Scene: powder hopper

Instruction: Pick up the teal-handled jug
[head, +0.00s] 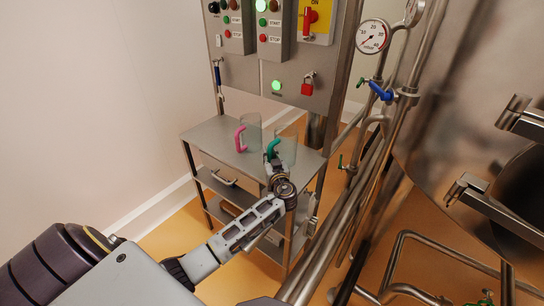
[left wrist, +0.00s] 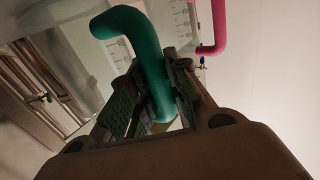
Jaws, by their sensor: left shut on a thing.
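The clear jug with the teal handle (head: 272,149) stands on the steel cart's top, near its right end. In the left wrist view the teal handle (left wrist: 139,45) runs down between my left gripper's fingers. My left gripper (head: 276,170) is shut on this handle, reaching it from the front. It also shows in the left wrist view (left wrist: 155,105). The jug's clear body (head: 287,151) is partly hidden behind the handle and gripper. I cannot tell whether its base touches the cart. My right gripper is not in view.
A clear jug with a pink handle (head: 240,139) stands just left on the cart top (head: 205,132). Steel pipes and a large steel vessel (head: 460,90) crowd the right side. The floor at left is clear.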

